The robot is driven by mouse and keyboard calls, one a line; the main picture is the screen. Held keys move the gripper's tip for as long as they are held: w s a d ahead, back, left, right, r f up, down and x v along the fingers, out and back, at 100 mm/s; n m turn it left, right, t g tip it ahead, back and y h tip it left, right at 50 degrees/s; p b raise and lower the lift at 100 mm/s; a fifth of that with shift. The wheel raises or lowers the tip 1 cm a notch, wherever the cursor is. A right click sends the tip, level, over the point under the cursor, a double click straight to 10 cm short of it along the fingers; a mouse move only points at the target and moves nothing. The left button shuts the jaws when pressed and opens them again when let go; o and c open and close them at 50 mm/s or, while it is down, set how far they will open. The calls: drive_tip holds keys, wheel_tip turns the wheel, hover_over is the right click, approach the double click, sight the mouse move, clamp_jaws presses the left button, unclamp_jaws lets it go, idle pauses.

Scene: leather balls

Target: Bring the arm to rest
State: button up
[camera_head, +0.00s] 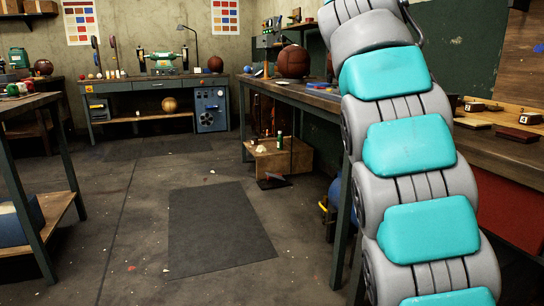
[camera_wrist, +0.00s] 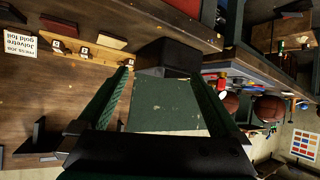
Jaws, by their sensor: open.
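My arm (camera_head: 410,148), grey with teal covers, rises along the right side of the head view and leaves it at the top. My gripper is outside the head view. In the wrist view, my gripper (camera_wrist: 161,76) has its two green fingers spread wide apart, with nothing held between them. A dark green panel (camera_wrist: 165,105) shows behind the gap between the fingers.
A long workbench (camera_head: 322,100) runs along the right, bearing a brown leather ball (camera_head: 293,61). A wooden board with numbered blocks (camera_wrist: 85,46) lies on it. A far bench (camera_head: 150,85) stands at the back wall.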

drive_tip(key=s+a+f+n+g+y+p, duration=0.2)
drive_tip(key=s+a+f+g, duration=0.1)
drive_tip(key=s+f, duration=1)
drive_tip(key=s+a+f+n+g+y+p, duration=0.2)
drive_tip(key=s+a+f, duration=0.4)
drive_tip(key=s+f, duration=0.6)
drive_tip(key=s+a+f+n+g+y+p, duration=0.2)
drive_tip(key=s+a+f+n+g+y, duration=0.2)
drive_tip(key=s+f, duration=0.9)
drive_tip(key=s+a, duration=0.1)
drive_tip(key=s, duration=0.5)
drive_tip(key=shift+s+f+g, duration=0.2)
drive_tip(key=shift+f+g, duration=0.15)
drive_tip(key=shift+g, duration=0.05)
